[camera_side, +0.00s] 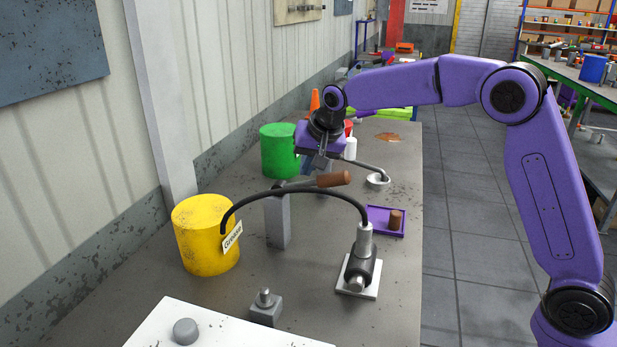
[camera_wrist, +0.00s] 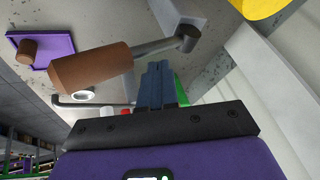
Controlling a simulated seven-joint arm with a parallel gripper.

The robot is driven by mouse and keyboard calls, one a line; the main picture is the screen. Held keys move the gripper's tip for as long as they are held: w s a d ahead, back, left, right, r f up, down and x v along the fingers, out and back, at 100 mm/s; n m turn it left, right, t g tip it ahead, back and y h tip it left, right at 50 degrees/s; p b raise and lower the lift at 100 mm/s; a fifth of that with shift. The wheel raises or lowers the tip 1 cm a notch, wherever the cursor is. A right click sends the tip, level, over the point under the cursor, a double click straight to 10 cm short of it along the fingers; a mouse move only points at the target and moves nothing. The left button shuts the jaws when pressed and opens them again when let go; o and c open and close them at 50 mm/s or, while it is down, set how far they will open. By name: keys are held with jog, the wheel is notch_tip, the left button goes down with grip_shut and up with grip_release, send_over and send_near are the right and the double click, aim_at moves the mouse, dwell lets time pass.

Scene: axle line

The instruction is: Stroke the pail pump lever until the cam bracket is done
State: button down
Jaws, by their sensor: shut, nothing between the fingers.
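The yellow pail (camera_side: 205,238), with a white tag reading like "Grease", stands at the left of the bench; part of it shows in the wrist view (camera_wrist: 258,6). A grey post (camera_side: 278,222) beside it bears the pump lever, whose brown handle (camera_side: 333,179) points right and slightly up. In the wrist view the handle (camera_wrist: 92,78) lies left of my fingertips. A black hose arches from the pail to a dark cylinder on a white plate (camera_side: 356,288), probably the cam bracket. My gripper (camera_wrist: 158,68) is shut and empty, near the lever; in the side view it is behind the lever, partly hidden.
A purple tray (camera_side: 372,212) with a brown cylinder (camera_side: 395,220) lies right of the post. A green pail (camera_side: 280,148) stands behind. A white panel (camera_side: 210,328) with a grey knob and a small grey block (camera_side: 265,312) are in front. The right bench edge is clear.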

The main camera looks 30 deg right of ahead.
aim_at(298, 183)
jog(key=shift+s+d+f, duration=0.15)
jog(key=shift+f, duration=0.45)
jog(key=shift+s+d+f, duration=0.2)
jog(key=shift+f, duration=0.45)
jog(key=shift+s+d+f, duration=0.15)
jog(key=shift+f, duration=0.45)
dwell(2.0)
jog(key=shift+r, duration=0.1)
jog(key=shift+w+a+r, duration=0.2)
jog(key=shift+r, duration=0.6)
jog(key=shift+w+a+r, duration=0.25)
jog(key=shift+r, duration=0.6)
jog(key=shift+w+a+r, duration=0.2)
jog(key=shift+r, duration=0.6)
jog(key=shift+w+a+r, duration=0.2)
jog(key=shift+r, duration=0.6)
jog(key=shift+w+a+r, duration=0.15)
jog(key=shift+a+r, duration=0.05)
jog(key=shift+r, duration=0.55)
jog(key=shift+w+a+r, duration=0.2)
jog(key=shift+r, duration=0.6)
